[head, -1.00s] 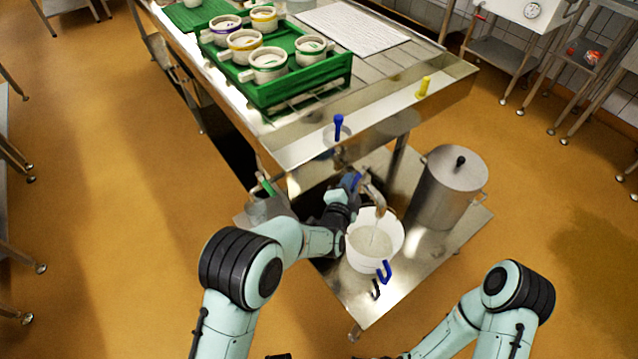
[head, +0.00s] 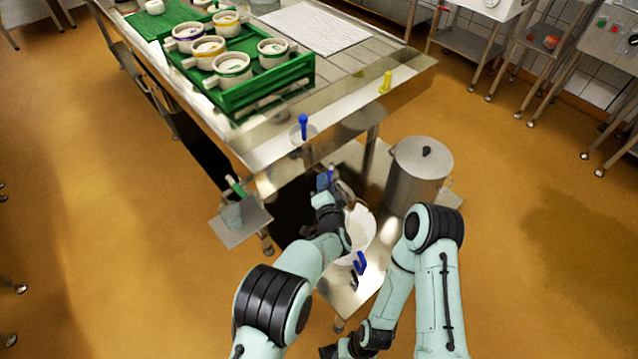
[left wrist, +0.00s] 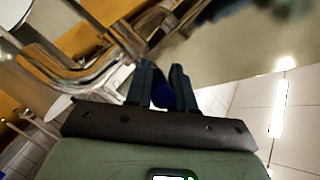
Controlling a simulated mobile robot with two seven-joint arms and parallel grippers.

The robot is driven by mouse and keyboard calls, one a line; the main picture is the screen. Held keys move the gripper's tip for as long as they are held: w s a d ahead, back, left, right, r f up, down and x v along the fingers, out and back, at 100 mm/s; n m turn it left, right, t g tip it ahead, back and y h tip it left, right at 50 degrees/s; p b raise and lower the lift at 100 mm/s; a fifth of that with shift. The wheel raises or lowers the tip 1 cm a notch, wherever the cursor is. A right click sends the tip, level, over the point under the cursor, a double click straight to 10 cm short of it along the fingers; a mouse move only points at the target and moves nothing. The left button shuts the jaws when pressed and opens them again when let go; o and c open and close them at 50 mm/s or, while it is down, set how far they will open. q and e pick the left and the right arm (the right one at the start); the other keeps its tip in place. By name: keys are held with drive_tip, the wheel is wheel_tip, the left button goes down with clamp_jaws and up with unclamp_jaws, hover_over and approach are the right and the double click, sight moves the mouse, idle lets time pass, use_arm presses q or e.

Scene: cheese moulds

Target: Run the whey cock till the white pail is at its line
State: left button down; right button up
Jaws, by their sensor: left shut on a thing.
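The white pail (head: 362,232) stands on the low steel shelf under the table's end; my left forearm hides part of it. Its liquid level and line cannot be made out. My left gripper (head: 325,186) is at the whey cock beside and above the pail. In the left wrist view its fingers are shut on the blue cock handle (left wrist: 163,97). The metal spout (head: 344,192) shows only partly, and I cannot tell whether whey is running. My right gripper (head: 332,352) is low at the bottom edge, cut off; its fingers are unclear.
A lidded steel pot (head: 418,178) stands right of the pail. A blue hook (head: 361,263) is at the pail's front. The steel table (head: 345,125) bears a green crate (head: 270,88) of moulds, with a blue peg (head: 303,125) and a yellow peg (head: 387,82) near its edge.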

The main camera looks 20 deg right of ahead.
use_arm(q)
drive_tip(key=c, duration=1.1)
unclamp_jaws()
drive_tip(key=shift+o, duration=0.2)
drive_tip(key=p+v, duration=0.1)
drive_tip(key=v, duration=1.2)
drive_tip(key=shift+s, duration=0.25)
